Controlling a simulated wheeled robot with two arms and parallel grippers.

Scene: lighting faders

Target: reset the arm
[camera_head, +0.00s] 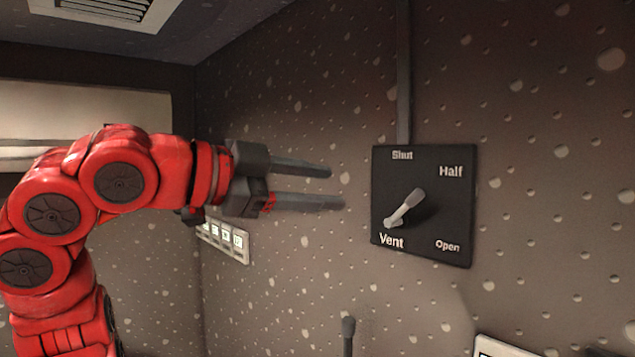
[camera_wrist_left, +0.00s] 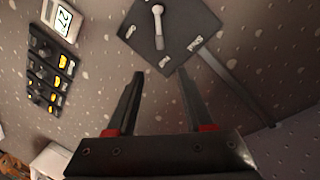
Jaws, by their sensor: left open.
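My left gripper (camera_head: 338,188) is open and empty, with its two grey fingers apart. It is in the air left of a black square dial plate (camera_head: 455,205) on the wall and does not appear to touch it. The plate is marked Shut, Half, Open and Vent. Its light grey lever (camera_head: 404,208) has its end by the Vent mark. In the left wrist view the open fingers (camera_wrist_left: 160,75) point toward the plate (camera_wrist_left: 185,30), and the lever (camera_wrist_left: 158,27) shows whole. My right gripper is in neither view.
A dark conduit (camera_head: 404,70) runs up the wall from the plate. A white switch panel (camera_head: 225,238) is behind my left arm. A dark upright stick (camera_head: 348,335) stands below. In the left wrist view a display reading 27 (camera_wrist_left: 62,20) sits above a black panel with yellow marks (camera_wrist_left: 48,65).

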